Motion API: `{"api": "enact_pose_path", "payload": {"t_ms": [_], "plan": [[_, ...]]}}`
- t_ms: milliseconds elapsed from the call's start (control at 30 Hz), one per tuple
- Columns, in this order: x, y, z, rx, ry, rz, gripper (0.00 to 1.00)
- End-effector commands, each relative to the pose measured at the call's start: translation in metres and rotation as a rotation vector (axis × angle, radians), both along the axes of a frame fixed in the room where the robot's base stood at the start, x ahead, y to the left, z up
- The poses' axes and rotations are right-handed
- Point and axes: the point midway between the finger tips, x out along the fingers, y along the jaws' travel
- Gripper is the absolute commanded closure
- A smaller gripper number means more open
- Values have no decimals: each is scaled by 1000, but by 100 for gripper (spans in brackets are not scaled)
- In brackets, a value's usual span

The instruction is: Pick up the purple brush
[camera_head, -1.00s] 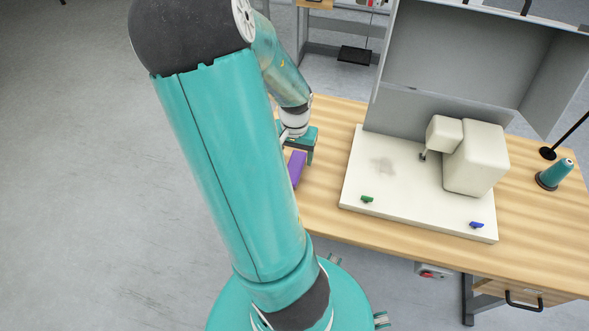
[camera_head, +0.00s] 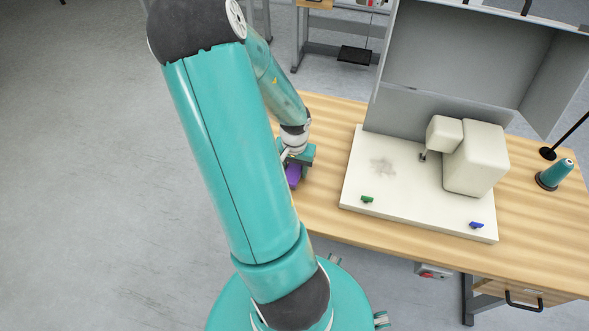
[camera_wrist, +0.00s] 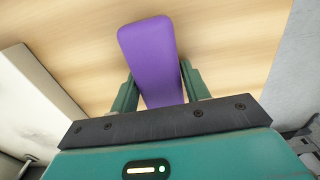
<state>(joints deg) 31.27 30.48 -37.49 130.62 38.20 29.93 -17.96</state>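The purple brush (camera_head: 293,175) lies on the wooden table near its left end, partly hidden by my arm and gripper in the head view. In the wrist view the purple brush (camera_wrist: 150,55) runs between my gripper's two green fingers and reaches out beyond them. My gripper (camera_wrist: 158,88) is open, with one finger on each side of the brush. A narrow strip of table shows beside the fingers, and contact cannot be made out. In the head view my gripper (camera_head: 297,158) is low over the brush.
A white base plate (camera_head: 400,205) with a cream machine (camera_head: 475,158), a green piece (camera_head: 367,199) and a blue piece (camera_head: 476,224) stands right of the brush. The table's left edge is close to the brush.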

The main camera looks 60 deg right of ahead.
Motion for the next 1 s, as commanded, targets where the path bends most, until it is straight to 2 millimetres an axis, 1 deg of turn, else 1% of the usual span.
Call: {"api": "enact_pose_path", "payload": {"t_ms": [33, 100, 133, 167, 200, 433, 567, 667, 767, 1000], "plan": [[0, 0, 0, 0, 0, 0, 64], [0, 0, 0, 0, 0, 0, 78], [0, 0, 0, 0, 0, 0, 82], [0, 0, 0, 0, 0, 0, 82], [0, 0, 0, 0, 0, 0, 86], [0, 0, 2, -1, -1, 1, 86], [1, 0, 8, -2, -2, 2, 86], [1, 0, 19, -2, -3, 3, 86], [2, 0, 33, -2, -3, 3, 86], [13, 22, 60, 0, -4, 7, 86]]}}
